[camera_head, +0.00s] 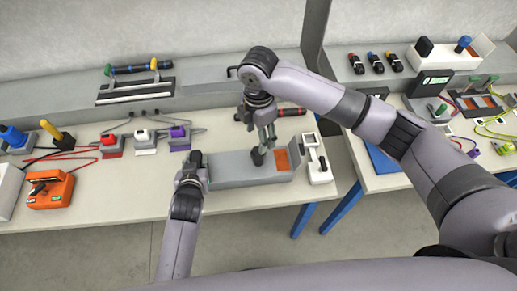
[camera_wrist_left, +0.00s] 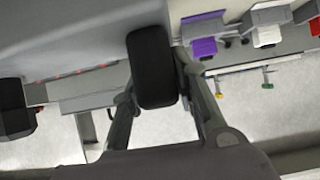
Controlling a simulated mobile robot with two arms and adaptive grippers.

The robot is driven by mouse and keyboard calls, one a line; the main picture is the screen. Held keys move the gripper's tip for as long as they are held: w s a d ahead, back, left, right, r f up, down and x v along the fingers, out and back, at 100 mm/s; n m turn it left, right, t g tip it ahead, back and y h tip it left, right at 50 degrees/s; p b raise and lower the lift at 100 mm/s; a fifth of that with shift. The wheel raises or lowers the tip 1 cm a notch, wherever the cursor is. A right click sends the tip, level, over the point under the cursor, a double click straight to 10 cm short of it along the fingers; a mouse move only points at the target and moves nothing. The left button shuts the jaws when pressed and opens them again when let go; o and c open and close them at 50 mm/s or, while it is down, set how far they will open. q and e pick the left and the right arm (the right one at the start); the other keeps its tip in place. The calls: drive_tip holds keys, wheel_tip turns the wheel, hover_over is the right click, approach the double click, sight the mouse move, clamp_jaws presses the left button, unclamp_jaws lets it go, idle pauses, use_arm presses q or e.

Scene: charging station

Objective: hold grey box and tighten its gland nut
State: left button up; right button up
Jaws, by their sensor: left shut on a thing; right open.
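The grey box (camera_head: 235,172) lies near the front edge of the left table, with an orange patch on its right part. My left gripper (camera_head: 193,170) is shut on the box's left end. In the left wrist view the box's grey side (camera_wrist_left: 70,25) fills the upper left, and a black rounded part (camera_wrist_left: 152,68) shows between the finger links.
A white device (camera_head: 317,160) stands close right of the box. A red-and-black tool (camera_head: 285,113) lies behind it. Red, white and purple connectors (camera_head: 180,138) stand to the left, and an orange case (camera_head: 50,190) is farther left. Table between case and left gripper is clear.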

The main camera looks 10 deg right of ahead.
sight(258, 154)
wheel_tip(258, 154, down, 8)
drive_tip(key=shift+f, duration=0.2)
drive_tip(key=shift+c, duration=0.6)
drive_tip(key=c, duration=1.1)
drive_tip(key=shift+o, duration=0.2)
